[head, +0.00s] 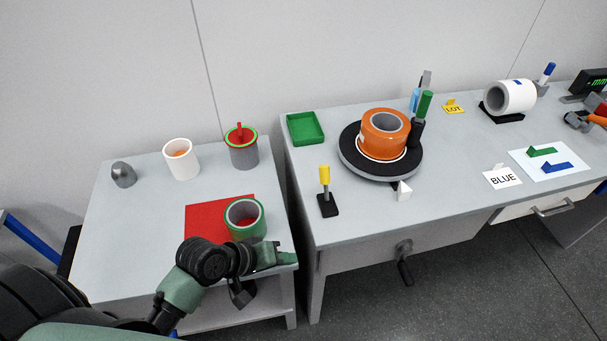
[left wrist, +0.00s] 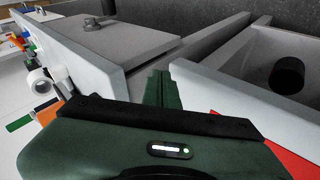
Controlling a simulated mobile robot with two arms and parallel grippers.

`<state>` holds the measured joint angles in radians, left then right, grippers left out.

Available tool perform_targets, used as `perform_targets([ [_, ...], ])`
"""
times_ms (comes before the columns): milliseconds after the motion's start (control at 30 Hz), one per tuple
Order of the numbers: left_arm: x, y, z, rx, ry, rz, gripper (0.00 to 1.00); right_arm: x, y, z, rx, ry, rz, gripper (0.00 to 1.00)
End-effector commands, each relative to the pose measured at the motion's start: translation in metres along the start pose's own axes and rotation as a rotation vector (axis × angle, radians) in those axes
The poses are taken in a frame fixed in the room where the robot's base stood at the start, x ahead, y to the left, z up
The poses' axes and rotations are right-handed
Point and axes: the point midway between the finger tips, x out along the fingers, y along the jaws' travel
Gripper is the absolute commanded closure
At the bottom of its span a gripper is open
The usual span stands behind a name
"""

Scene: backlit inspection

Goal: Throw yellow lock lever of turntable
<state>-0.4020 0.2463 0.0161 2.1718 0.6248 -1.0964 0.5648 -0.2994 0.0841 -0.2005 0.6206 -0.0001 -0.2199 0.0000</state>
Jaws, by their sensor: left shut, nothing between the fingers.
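The yellow lock lever (head: 324,175) stands upright on a small black base (head: 327,206) near the left edge of the right-hand bench. The turntable (head: 352,168) is a black disc behind it to the right, carrying an orange ring-shaped part (head: 384,142). My left gripper (head: 284,257) is shut and empty by the front right corner of the left table, below and left of the lever and apart from it. Its closed green fingers also show in the left wrist view (left wrist: 160,86). I cannot make out the lever in that view. My right gripper is not in view.
A green-rimmed hollow cylinder (head: 261,220) stands on a red mat (head: 202,222), just left of my gripper. A gap separates the tables. A crank handle (head: 404,262) sticks out from the bench front.

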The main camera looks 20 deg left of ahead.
Motion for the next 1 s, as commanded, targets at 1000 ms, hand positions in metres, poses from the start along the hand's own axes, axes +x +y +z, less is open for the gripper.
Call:
perform_targets([
  [1000, 0.028, 0.08, -0.197, -0.945, 0.112, 0.58, 1.0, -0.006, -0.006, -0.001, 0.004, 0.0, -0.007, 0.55],
])
